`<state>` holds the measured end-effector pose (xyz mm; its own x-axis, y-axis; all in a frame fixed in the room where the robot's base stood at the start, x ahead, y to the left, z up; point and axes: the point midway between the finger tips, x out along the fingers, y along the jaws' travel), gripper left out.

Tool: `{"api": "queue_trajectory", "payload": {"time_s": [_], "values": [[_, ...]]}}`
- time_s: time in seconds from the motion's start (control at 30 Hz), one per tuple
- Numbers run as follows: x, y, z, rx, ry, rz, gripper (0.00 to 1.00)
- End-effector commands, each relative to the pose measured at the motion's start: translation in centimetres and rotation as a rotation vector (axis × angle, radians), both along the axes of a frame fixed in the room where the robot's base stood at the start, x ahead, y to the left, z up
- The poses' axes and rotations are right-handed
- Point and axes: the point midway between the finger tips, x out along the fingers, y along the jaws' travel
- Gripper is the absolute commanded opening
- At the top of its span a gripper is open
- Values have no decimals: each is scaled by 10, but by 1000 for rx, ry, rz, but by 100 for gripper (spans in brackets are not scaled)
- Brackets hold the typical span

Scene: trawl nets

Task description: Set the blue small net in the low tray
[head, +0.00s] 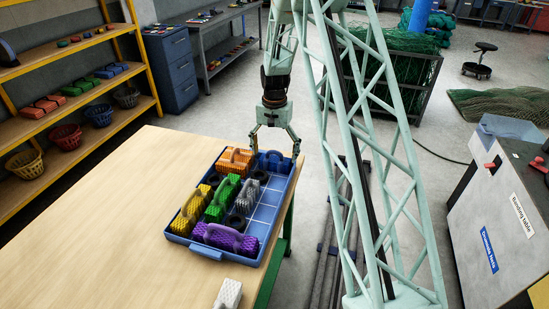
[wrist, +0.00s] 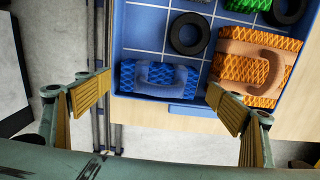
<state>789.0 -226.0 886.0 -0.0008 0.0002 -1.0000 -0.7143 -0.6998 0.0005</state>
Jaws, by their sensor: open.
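The small blue net (wrist: 160,78), a patterned block with a looped handle, lies in a cell along the end rim of the blue tray (wrist: 150,12). In the head view the blue net (head: 273,162) is at the tray's far right corner, partly behind my gripper. The low-walled blue tray (head: 264,211) stands on the wooden table. My gripper (head: 274,151) is open and empty over that far end. In the wrist view my gripper's fingers (wrist: 160,98) are spread wide on either side of the blue net, apart from it.
The tray also holds orange (head: 236,161), yellow (head: 191,210), green (head: 222,199), grey (head: 247,194) and purple (head: 224,238) nets and black rings (wrist: 190,33). Its right column has empty cells. A white block (head: 229,294) lies at the table's front edge. The table's left side is clear.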

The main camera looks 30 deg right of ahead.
Motion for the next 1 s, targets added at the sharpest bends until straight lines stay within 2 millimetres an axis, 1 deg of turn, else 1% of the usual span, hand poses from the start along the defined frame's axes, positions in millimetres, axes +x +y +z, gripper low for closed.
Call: {"api": "queue_trajectory", "payload": {"time_s": [0.03,0.4,0.6,0.8,1.0], "values": [[1,0,8,-1,-2,0,86],[1,0,61,-1,-2,0,86],[1,0,86,-1,-2,0,86],[0,0,99,0,-1,0,86],[0,0,102,-1,-1,0,86]]}}
